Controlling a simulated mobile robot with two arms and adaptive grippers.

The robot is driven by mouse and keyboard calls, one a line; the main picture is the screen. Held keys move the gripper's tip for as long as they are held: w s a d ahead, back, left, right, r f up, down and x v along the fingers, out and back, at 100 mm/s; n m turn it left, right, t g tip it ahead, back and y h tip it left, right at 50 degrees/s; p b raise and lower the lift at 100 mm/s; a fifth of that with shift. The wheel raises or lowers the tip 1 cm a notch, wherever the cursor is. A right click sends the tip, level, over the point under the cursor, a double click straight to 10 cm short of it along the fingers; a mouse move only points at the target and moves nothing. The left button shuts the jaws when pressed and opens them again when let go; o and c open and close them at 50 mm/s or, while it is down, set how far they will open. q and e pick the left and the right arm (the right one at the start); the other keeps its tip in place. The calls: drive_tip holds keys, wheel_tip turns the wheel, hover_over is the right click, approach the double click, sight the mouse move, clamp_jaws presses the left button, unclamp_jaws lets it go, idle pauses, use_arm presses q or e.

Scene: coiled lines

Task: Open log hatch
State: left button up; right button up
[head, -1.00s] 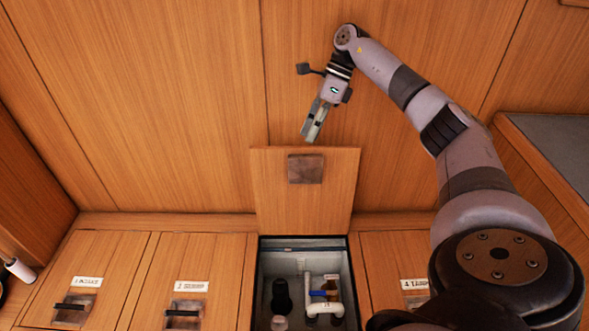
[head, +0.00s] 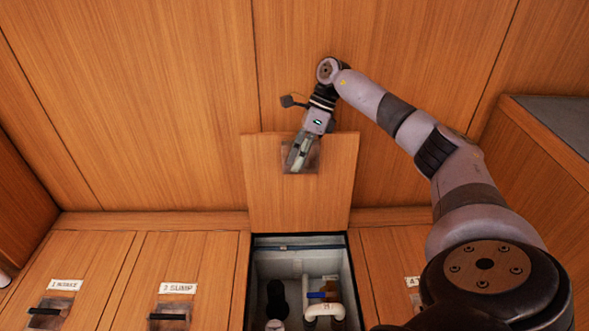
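One hatch lid (head: 297,205) stands raised and upright against the wood wall, above its open compartment. A square recessed metal plate (head: 312,164) sits near the top of the lid. My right gripper (head: 295,168) is in front of this plate and covers part of it. Its fingers look close together, but I cannot tell whether they touch or hold anything. The shut hatch at the left is labelled INTAKE (head: 67,285), and the one beside it reads SUMP (head: 178,288). No label reading "log" can be made out. My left gripper is not in view.
The open compartment (head: 258,290) holds white piping (head: 325,311), a blue valve handle (head: 322,294) and a dark cylinder (head: 277,299). Another shut hatch (head: 393,255) lies to its right, partly behind my arm. A grey-topped counter (head: 560,122) stands at the right.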

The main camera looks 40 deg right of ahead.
drive_tip(key=shift+x, duration=1.15)
clamp_jaws()
drive_tip(key=shift+c, duration=2.3)
unclamp_jaws()
drive_tip(key=o, duration=0.5)
drive_tip(key=shift+c, duration=0.2)
drive_tip(key=shift+r, duration=0.1)
